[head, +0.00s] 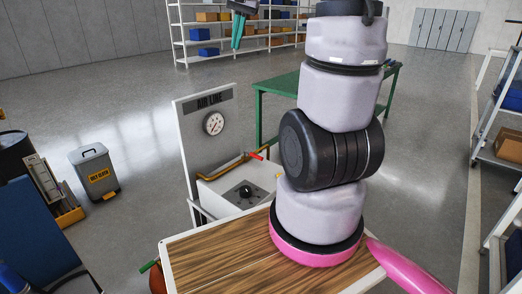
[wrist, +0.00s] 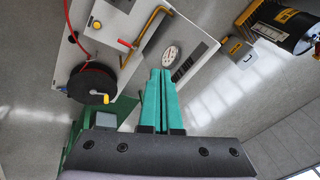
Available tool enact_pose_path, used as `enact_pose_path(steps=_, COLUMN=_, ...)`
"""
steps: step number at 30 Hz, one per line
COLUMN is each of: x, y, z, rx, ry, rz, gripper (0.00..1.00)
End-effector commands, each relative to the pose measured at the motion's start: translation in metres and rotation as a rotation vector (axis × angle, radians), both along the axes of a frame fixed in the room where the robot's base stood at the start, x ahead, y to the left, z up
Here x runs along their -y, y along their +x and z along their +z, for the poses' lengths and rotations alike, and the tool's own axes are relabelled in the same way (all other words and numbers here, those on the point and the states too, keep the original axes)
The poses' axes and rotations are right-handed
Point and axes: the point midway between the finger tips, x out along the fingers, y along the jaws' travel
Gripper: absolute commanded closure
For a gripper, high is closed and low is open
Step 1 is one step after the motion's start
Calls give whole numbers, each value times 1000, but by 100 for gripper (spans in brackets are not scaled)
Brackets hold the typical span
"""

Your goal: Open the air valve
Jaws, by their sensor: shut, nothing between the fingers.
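The air valve shows as a small red lever (head: 257,156) on a brass pipe (head: 222,169) beside the white "AIR LINE" panel (head: 190,150). A round pressure gauge (head: 213,124) is on the panel. In the wrist view the red lever (wrist: 125,43) is at the upper left, beside the bent brass pipe (wrist: 152,28), with the gauge (wrist: 170,56) to its right. My gripper (head: 236,46) has teal fingers and hangs at the top of the head view, apart from the valve. In the wrist view its fingers (wrist: 160,72) are together and empty. The lever's exact angle is hard to tell.
A green table (head: 285,84) stands behind the panel. A hose reel (wrist: 85,92) with a yellow handle is near the valve in the wrist view. A grey bin (head: 97,172) stands on the floor at left. Shelves (head: 210,48) line the back. Floor between bin and panel is clear.

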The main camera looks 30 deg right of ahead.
Motion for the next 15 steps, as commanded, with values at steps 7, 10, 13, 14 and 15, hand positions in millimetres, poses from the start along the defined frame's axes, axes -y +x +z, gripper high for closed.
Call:
enact_pose_path(steps=7, x=45, y=69, z=-54, rx=-115, ry=32, rz=-101, gripper=100)
enact_pose_path(steps=10, x=64, y=93, z=-80, rx=-158, ry=45, rz=-141, gripper=100)
enact_pose_path(steps=13, x=83, y=114, z=-110, rx=-201, ry=59, rz=-182, gripper=100)
enact_pose_path(steps=14, x=89, y=120, z=-119, rx=-214, ry=63, rz=-194, gripper=100)
enact_pose_path(steps=15, x=97, y=127, z=-133, rx=-231, ry=69, rz=-210, gripper=100)
